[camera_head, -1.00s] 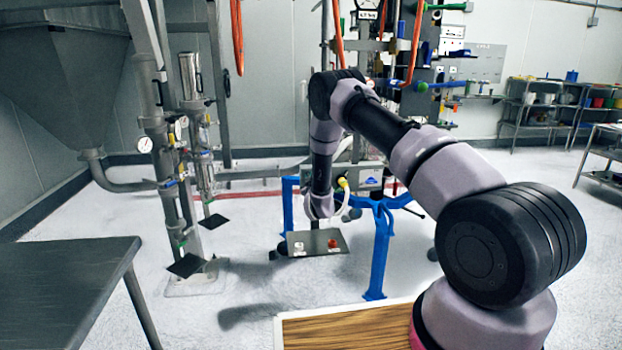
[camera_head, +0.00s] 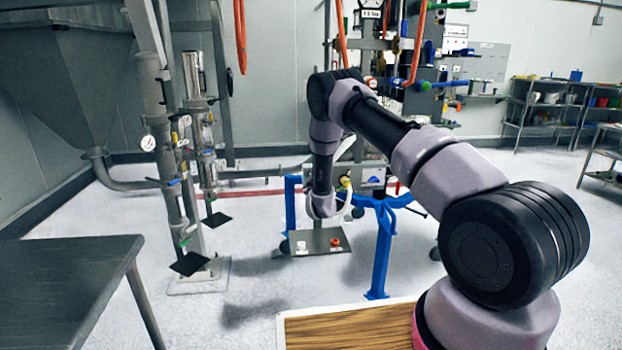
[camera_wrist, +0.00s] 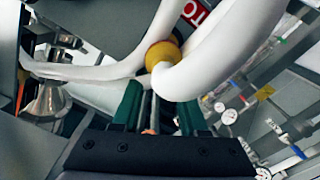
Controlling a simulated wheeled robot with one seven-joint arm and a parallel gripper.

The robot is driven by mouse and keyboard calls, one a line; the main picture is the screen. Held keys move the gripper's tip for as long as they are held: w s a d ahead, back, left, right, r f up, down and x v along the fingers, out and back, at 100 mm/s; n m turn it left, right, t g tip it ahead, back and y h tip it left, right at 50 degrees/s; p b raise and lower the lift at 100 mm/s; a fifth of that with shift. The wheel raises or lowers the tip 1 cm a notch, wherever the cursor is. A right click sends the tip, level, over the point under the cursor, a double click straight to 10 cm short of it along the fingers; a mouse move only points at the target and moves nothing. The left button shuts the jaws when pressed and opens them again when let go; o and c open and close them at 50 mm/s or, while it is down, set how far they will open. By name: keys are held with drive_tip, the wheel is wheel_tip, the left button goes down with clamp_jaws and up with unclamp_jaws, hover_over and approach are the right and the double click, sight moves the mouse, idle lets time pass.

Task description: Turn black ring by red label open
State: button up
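In the wrist view my gripper (camera_wrist: 160,112) shows at the bottom middle. Its two dark green fingers stand apart with a gap between them and nothing gripped. A red label (camera_wrist: 196,12) with white letters and a dark edge shows at the top, partly covered by thick white hoses. I cannot make out the black ring clearly; the dark band beside the label may be part of it. A yellow ball-shaped fitting (camera_wrist: 163,55) sits between the hoses just beyond the fingers. In the head view my gripper is hidden behind my arm, near the blue-legged machine (camera_head: 382,250).
White hoses (camera_wrist: 215,45) cross close in front of my fingers. In the head view a plate with a red button (camera_head: 335,241) lies low beside the blue legs. A pipe stand with gauges (camera_head: 170,165) and a grey table (camera_head: 65,285) are at the left. Open floor lies between.

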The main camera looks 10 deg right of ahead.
drive_tip(key=s, duration=1)
drive_tip(key=shift+s, duration=0.4)
drive_tip(key=shift+s, duration=0.1)
